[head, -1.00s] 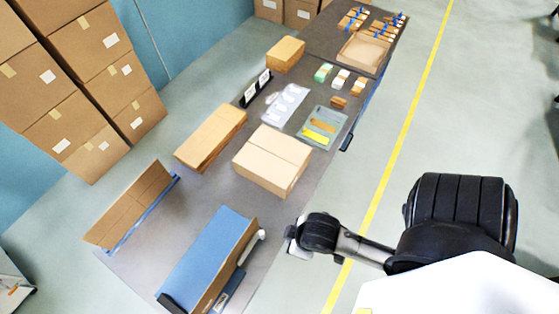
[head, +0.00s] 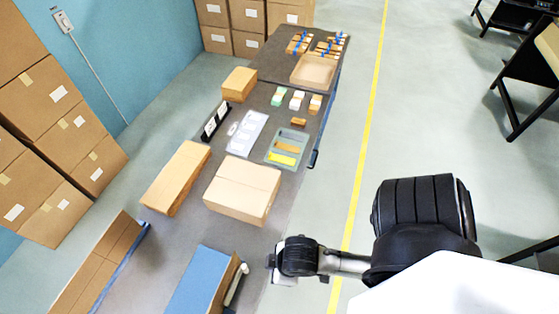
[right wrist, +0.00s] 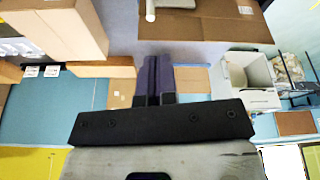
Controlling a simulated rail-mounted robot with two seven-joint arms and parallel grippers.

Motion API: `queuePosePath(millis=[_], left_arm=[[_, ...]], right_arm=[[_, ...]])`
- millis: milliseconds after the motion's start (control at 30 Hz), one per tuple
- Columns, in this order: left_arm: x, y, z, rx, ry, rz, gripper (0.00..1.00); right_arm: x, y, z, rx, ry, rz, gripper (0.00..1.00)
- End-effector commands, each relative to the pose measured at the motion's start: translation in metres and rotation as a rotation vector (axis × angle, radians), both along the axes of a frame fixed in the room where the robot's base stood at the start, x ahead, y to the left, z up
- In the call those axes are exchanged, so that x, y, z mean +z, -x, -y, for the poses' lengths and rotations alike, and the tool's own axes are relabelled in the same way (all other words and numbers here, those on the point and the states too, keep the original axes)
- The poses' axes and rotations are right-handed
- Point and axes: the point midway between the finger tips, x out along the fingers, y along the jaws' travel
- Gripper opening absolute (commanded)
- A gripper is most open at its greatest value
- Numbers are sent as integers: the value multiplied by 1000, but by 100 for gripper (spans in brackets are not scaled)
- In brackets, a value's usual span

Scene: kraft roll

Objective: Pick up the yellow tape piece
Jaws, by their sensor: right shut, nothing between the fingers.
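The yellow tape piece (head: 282,159) lies in a grey-green tray (head: 270,154) on the dark table in the head view, beside an orange-brown piece (head: 287,147). My right gripper (head: 276,262) is low in the head view, near the table's right edge and well apart from the tray. In the right wrist view its two dark fingers (right wrist: 153,82) are together with nothing between them. The yellow piece cannot be made out in the right wrist view. My left gripper is not in view.
A large closed carton (head: 242,189) stands between my right gripper and the tray. A blue-topped box (head: 200,280) stands near the gripper. Small blocks (head: 297,98) and an open cardboard tray (head: 314,70) lie farther back.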

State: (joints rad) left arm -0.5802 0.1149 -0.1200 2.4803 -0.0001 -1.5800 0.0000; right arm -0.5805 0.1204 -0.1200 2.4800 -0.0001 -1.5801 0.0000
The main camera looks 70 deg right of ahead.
Motion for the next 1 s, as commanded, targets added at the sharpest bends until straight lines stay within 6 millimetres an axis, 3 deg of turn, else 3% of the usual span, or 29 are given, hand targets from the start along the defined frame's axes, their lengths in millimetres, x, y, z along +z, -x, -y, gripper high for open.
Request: queuePosePath(millis=[333,900,1000], left_arm=[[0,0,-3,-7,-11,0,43],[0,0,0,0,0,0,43],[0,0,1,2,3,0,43]], right_arm=[[0,0,0,0,0,0,0],[0,0,0,0,0,0,55],[0,0,0,0,0,0,60]])
